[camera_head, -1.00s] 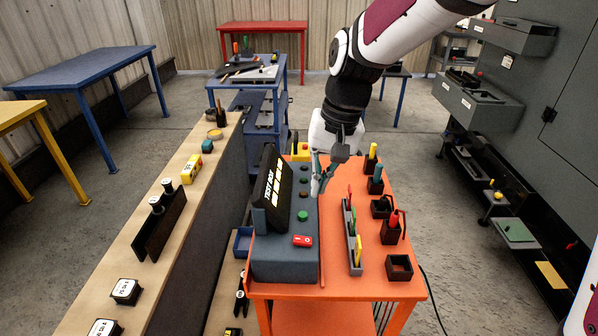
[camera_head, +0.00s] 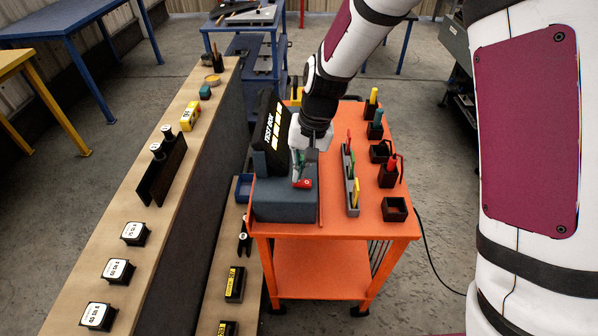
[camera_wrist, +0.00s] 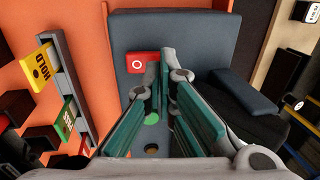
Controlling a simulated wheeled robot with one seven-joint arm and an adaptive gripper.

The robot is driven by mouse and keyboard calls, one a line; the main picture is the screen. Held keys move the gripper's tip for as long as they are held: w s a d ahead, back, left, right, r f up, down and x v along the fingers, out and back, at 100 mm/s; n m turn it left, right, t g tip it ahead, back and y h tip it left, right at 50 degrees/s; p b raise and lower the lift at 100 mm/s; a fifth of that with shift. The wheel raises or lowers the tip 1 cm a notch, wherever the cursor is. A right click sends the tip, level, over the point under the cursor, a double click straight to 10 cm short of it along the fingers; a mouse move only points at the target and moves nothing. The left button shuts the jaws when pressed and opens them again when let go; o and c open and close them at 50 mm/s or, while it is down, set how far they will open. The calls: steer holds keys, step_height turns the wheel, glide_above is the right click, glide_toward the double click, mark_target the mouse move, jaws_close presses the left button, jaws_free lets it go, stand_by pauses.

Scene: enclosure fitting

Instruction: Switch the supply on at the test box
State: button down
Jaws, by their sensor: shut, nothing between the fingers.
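The test box (camera_head: 285,206) is a dark blue-grey box with a tilted, lettered panel (camera_head: 272,132) at its back left, on the orange cart. Its red rocker switch (camera_head: 304,184) sits near the front end of the top. In the wrist view the switch (camera_wrist: 138,63) shows a white O; its right end is partly covered by my fingertips. My gripper (camera_head: 297,180) is shut and empty, pointing down at the switch. In the wrist view its green-padded fingers (camera_wrist: 160,66) reach the switch's right end; I cannot tell whether they touch. A green button (camera_wrist: 152,119) shows between the fingers.
A long wooden bench (camera_head: 100,240) with labelled blocks runs along the left.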

steer(key=shift+a+f, duration=0.15)
steer(key=shift+f, duration=0.55)
steer(key=shift+f, duration=0.1)
steer(key=shift+a+f+h, duration=0.25)
steer(key=shift+a+h, duration=0.05)
steer(key=shift+h, duration=0.2)
steer(key=shift+a+f+h+p, duration=0.15)
steer(key=shift+h+p, duration=0.15)
steer(key=shift+h, duration=0.25)
steer(key=shift+a+f+h+p, duration=0.15)
steer(key=shift+h+p, duration=0.1)
steer(key=shift+h, duration=0.3)
